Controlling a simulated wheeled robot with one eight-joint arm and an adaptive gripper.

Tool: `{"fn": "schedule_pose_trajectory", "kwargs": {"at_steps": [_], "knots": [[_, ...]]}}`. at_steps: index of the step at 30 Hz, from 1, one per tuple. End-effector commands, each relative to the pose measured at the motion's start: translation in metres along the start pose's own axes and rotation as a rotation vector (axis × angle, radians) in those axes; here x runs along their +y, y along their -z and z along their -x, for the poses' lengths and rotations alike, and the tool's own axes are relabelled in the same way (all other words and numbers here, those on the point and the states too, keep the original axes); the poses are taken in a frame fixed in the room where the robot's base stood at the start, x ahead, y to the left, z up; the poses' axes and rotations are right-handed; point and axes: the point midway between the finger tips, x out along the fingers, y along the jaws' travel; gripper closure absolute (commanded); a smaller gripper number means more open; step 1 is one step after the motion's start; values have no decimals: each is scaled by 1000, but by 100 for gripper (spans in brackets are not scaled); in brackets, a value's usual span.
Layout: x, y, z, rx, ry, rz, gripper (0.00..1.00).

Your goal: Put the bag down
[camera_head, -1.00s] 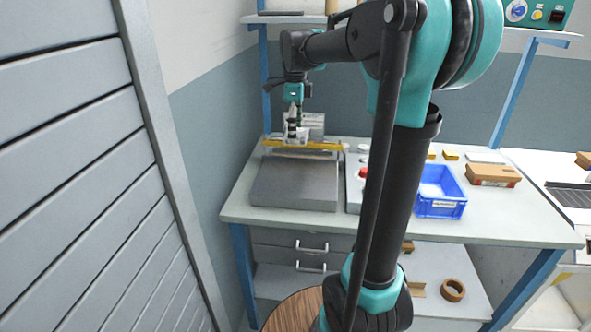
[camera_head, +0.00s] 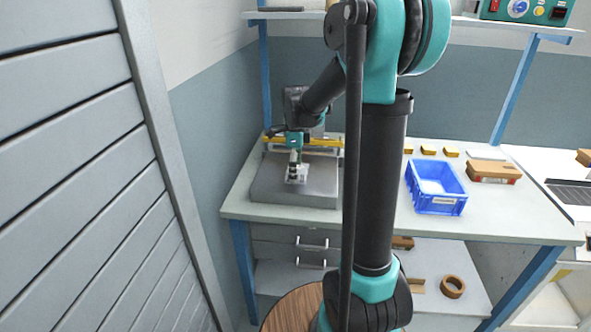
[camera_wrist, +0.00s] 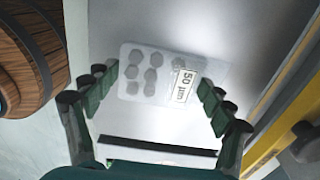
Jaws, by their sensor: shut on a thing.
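The bag (camera_wrist: 148,72) is a clear flat pack with several round grey shapes and a white "50 µm" label. In the wrist view it spans the space between the two dark green fingers of my gripper (camera_wrist: 162,92), which is shut on it. In the head view my gripper (camera_head: 294,164) points down, with the pale bag (camera_head: 300,178) at its tips, over the front middle of a grey slab (camera_head: 318,190) on the bench. Whether the bag touches the slab cannot be told.
A yellow bar (camera_head: 325,142) runs along the slab's back. The blue bin (camera_head: 437,204) and a brown box (camera_head: 494,171) stand to the right on the bench (camera_head: 520,225). A wooden barrel (camera_wrist: 35,55) shows at the left of the wrist view. My arm hides the bench's middle.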

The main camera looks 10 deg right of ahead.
Motion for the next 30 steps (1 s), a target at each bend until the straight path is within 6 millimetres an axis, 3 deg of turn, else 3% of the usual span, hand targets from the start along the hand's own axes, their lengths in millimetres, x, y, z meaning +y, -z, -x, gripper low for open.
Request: {"fn": "schedule_pose_trajectory", "kwargs": {"at_steps": [10,11,15,26,30], "knots": [[0,0,-3,0,0,0,54],[0,0,-3,0,0,0,16],[0,0,-3,0,0,0,0],[0,0,-1,0,0,0,0],[0,0,10,0,0,0,0]]}}
